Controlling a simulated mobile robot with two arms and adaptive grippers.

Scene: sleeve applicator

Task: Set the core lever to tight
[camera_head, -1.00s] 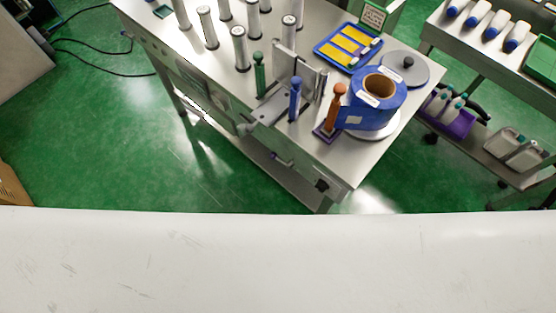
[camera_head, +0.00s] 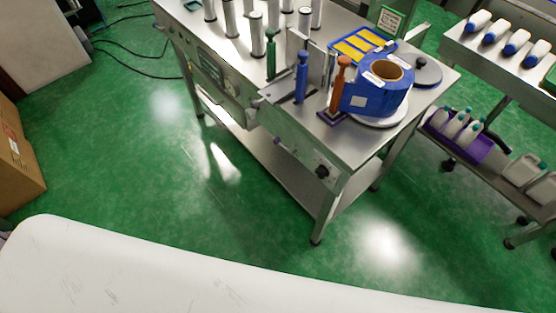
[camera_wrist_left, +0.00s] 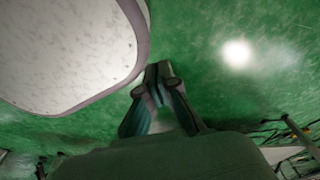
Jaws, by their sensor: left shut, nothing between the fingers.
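The steel bench of the applicator (camera_head: 385,140) stands ahead, its handles clustered at the near right end. There are a green handle (camera_head: 271,55), a blue handle (camera_head: 301,77) and an orange handle (camera_head: 339,83), all upright. I cannot tell which is the core lever, or its setting. A blue roll with a brown core (camera_head: 376,97) sits beside the orange handle on a pale round plate. My left gripper (camera_wrist_left: 159,70) shows only in the left wrist view, shut and empty above the green floor, away from the bench. My right gripper is not in view.
A black knob (camera_head: 322,171) is on the bench's front face. White cylinders (camera_head: 257,36) and a blue tray (camera_head: 362,45) stand on top. A bottle cart (camera_head: 500,75) is at the right, a cardboard box (camera_head: 18,160) at the left. Green floor lies clear before the bench.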

